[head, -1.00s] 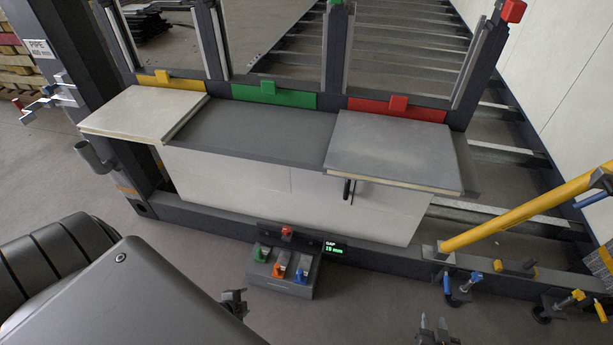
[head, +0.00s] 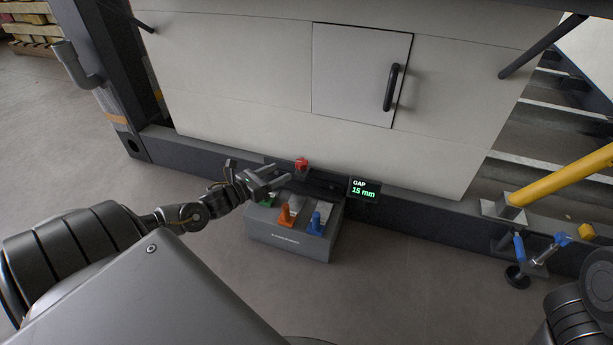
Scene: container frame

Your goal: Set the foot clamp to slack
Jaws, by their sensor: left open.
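A grey box (head: 290,240) stands on the floor against the bottom rail, with a green lever (head: 266,201), an orange lever (head: 287,216) and a blue lever (head: 316,224) on top. Its front lettering is too small to read. A red block (head: 301,165) sits on the rail behind it. A small display (head: 364,190) beside it reads GAP 15 mm. No label names the foot clamp. My left gripper (head: 280,175) is open and empty, over the box's back left, just left of and below the red block in the picture. It partly hides the green lever. My right gripper is out of view.
A white panel with a hatch and black handle (head: 391,87) rises behind the rail (head: 420,209). A yellow bar (head: 560,174) and a blue-handled clamp (head: 518,262) stand at the right. The floor (head: 420,280) in front is clear.

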